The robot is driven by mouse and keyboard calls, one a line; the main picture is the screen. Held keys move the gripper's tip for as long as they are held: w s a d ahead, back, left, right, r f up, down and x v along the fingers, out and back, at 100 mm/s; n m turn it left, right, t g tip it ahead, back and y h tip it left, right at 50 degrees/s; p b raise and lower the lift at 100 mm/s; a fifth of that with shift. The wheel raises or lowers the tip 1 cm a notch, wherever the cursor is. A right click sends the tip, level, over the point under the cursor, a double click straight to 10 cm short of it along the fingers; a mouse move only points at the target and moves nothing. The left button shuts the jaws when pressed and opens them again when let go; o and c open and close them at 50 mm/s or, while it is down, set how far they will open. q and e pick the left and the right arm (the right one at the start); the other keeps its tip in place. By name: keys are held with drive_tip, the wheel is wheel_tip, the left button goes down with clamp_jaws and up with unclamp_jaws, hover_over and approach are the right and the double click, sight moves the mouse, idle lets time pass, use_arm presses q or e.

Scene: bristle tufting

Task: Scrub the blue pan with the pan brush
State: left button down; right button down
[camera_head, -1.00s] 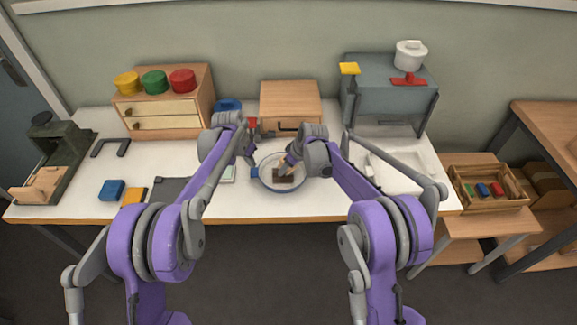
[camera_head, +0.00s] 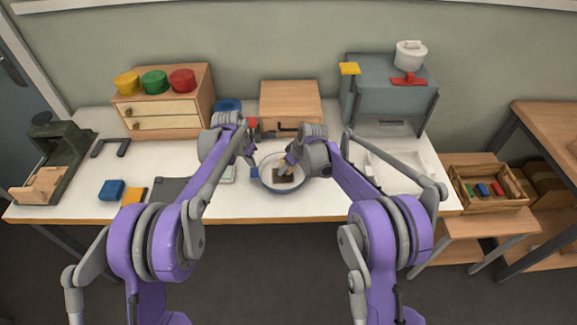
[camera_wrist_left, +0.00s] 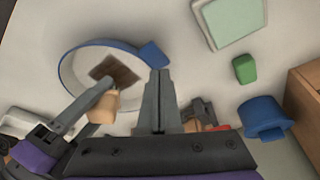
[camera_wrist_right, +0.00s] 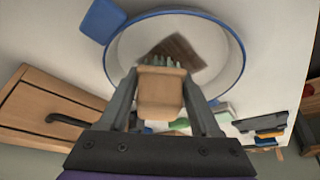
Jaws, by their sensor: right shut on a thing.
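The blue pan (camera_head: 304,185) sits on the white table, with a blue rim, a pale inside and a dark brown patch (camera_wrist_left: 118,72) on its floor. Its blue handle (camera_wrist_left: 153,53) points toward my left gripper. My right gripper (camera_wrist_right: 160,78) is shut on the pan brush (camera_wrist_right: 160,100), a wooden block with grey-green bristles. The brush is inside the pan's outline, by the brown patch; bristle contact is unclear. My left gripper (camera_wrist_left: 160,80) has its fingers together and empty, with tips close to the handle; touching or apart is unclear.
A wooden box (camera_head: 290,100) stands behind the pan. A blue round container (camera_wrist_left: 264,116) and a green block (camera_wrist_left: 244,69) are near my left gripper. A pale green pad (camera_wrist_left: 235,22) lies left of the pan. A white tray (camera_head: 400,172) lies to the right.

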use_arm(q)
drive_tip(key=shift+f, duration=1.05)
use_arm(e)
drive_tip(key=shift+f, duration=0.9)
idle(0.5)
